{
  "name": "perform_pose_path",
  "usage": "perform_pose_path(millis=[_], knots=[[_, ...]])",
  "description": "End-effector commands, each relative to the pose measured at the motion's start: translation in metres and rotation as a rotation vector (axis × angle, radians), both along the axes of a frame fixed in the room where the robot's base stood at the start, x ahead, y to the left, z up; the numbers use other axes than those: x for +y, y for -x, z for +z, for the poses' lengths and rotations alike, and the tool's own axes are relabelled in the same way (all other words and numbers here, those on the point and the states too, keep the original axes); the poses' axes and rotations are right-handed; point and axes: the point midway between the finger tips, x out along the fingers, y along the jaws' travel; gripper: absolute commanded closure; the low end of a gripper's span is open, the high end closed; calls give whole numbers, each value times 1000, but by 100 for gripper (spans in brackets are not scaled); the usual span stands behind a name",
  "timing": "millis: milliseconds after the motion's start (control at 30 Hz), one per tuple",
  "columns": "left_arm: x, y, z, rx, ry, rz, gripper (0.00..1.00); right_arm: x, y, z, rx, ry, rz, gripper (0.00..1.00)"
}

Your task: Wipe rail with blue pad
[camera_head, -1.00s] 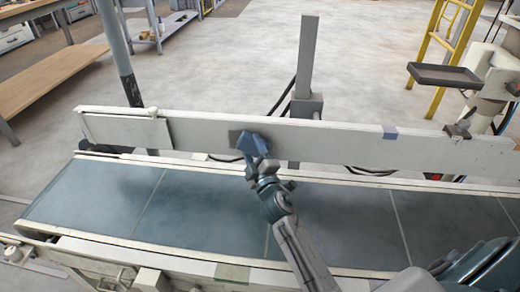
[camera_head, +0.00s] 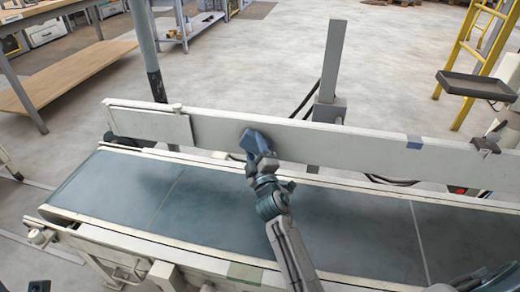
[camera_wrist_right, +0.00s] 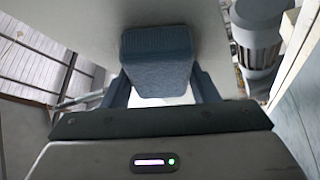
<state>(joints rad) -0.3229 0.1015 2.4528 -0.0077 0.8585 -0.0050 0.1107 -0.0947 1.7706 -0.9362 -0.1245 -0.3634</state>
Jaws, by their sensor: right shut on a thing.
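The pale rail (camera_head: 350,148) runs along the far side of the conveyor. My right gripper (camera_head: 260,158) is shut on the blue pad (camera_head: 252,142) and holds it against the rail's near face, left of the grey post. The pad also shows in the right wrist view (camera_wrist_right: 157,60), between the fingers, with its far end at the pale rail surface. A little dark smudge shows at the pad's upper left edge; the pad hides the rail behind it. My left gripper is not in view.
The dark conveyor belt (camera_head: 120,190) lies below my right arm. A grey post (camera_head: 331,70) stands behind the rail. A small dark tray (camera_head: 476,85) sits at the right, near a yellow ladder (camera_head: 482,45). Open floor lies beyond the rail.

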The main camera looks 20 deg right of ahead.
Motion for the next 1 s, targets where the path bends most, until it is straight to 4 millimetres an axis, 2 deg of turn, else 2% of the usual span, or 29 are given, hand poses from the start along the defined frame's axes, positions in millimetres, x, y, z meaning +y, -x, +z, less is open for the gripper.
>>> perform_pose_path(millis=[233,433,567,1000], knots=[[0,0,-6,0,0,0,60,19,-12,0,-1,-3,0,64],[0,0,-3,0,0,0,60,23,-12,3,0,0,0,64],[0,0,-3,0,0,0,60,20,-10,2,0,1,0,64],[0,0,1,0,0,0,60,-7,5,2,0,0,-1,64]])
